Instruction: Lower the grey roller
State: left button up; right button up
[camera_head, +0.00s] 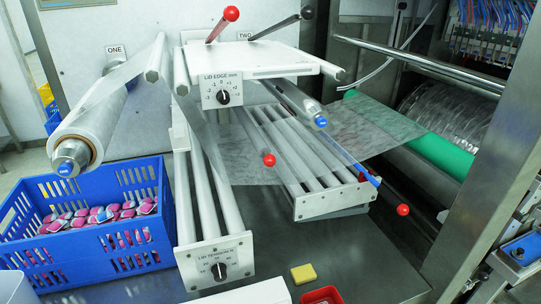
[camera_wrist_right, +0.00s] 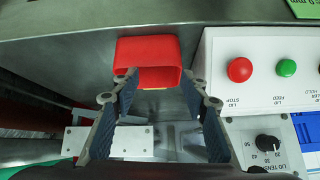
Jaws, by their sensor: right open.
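Several pale grey rollers show in the head view. One bank of grey rollers (camera_head: 297,152) runs under the clear film at the centre, ending at a white end plate. Another set of grey rollers (camera_head: 207,195) runs down to the lid tension panel. I cannot tell which one the task means. A lever with a red ball (camera_head: 231,14) and one with a black ball (camera_head: 307,12) stand at the top plate. My right gripper (camera_wrist_right: 167,88) is open in the wrist view, with a red open container (camera_wrist_right: 147,50) just ahead of its fingertips. My left gripper is not in view.
A blue crate (camera_head: 97,244) of small packs stands at the left below a film reel (camera_head: 88,130). A yellow block (camera_head: 303,273) lies on the steel table. A white button box (camera_wrist_right: 262,85) is right of my right gripper. A green roller (camera_head: 440,151) is at the right.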

jog(key=w+a+r+t+y, duration=0.2)
jog(key=w+a+r+t, duration=0.2)
jog(key=w+r, duration=0.65)
jog(key=n+t+y, duration=0.1)
jog(key=t+y, duration=0.3)
send_near(273, 164)
jog(key=x, duration=0.4)
jog(key=shift+w, duration=0.2)
jog(key=shift+w+a+r+p, duration=0.1)
jog(key=shift+w+r+p, duration=0.1)
jog(key=shift+p, duration=0.15)
jog(key=shift+f+p+x, duration=0.2)
jog(key=shift+p+x, duration=0.9)
jog(key=shift+x, duration=2.35)
jog(key=shift+a, duration=0.15)
jog(key=shift+c, duration=0.2)
grip_shut()
